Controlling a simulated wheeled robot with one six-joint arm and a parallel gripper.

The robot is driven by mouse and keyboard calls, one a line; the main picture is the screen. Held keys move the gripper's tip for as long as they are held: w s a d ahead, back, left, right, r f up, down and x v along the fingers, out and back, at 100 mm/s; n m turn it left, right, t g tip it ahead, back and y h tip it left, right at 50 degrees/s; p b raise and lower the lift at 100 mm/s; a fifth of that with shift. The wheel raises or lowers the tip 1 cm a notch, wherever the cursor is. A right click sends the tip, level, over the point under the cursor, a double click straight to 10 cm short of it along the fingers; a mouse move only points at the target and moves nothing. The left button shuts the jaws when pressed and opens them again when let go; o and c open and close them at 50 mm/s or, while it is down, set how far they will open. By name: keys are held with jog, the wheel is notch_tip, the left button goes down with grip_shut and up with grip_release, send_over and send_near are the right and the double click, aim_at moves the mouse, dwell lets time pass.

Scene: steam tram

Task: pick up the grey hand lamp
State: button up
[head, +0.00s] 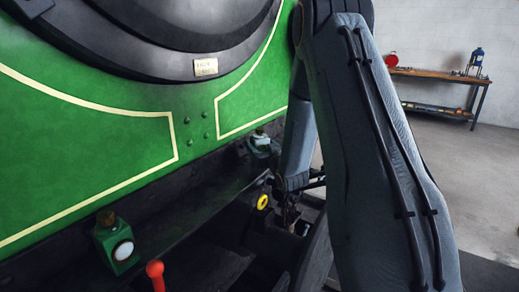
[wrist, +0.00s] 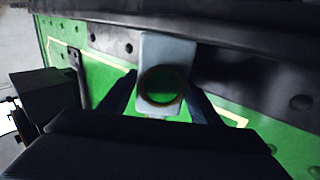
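The grey hand lamp (wrist: 180,50) is a pale box with a round, dark-rimmed green window facing my wrist camera. It stands upright at the upper middle of the wrist view. In the head view a small pale grey lamp (head: 262,141) sits on the dark ledge, just left of my arm. My gripper (wrist: 162,82) is open, with one dark finger on each side of the lamp's lower part. I cannot tell whether either finger touches it. In the head view I cannot make out the fingers clearly.
A green lamp (head: 119,246) with a white lens stands on the ledge at lower left, near a red knob (head: 155,270). A yellow ring (head: 262,202) is below the grey lamp. The green tram front (head: 90,130) rises behind. A workbench (head: 435,78) stands far right beyond open floor.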

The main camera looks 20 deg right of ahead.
jog(key=c, duration=1.1)
jog(key=shift+r, duration=0.1)
jog(key=shift+c, duration=0.4)
jog(key=shift+r, duration=0.1)
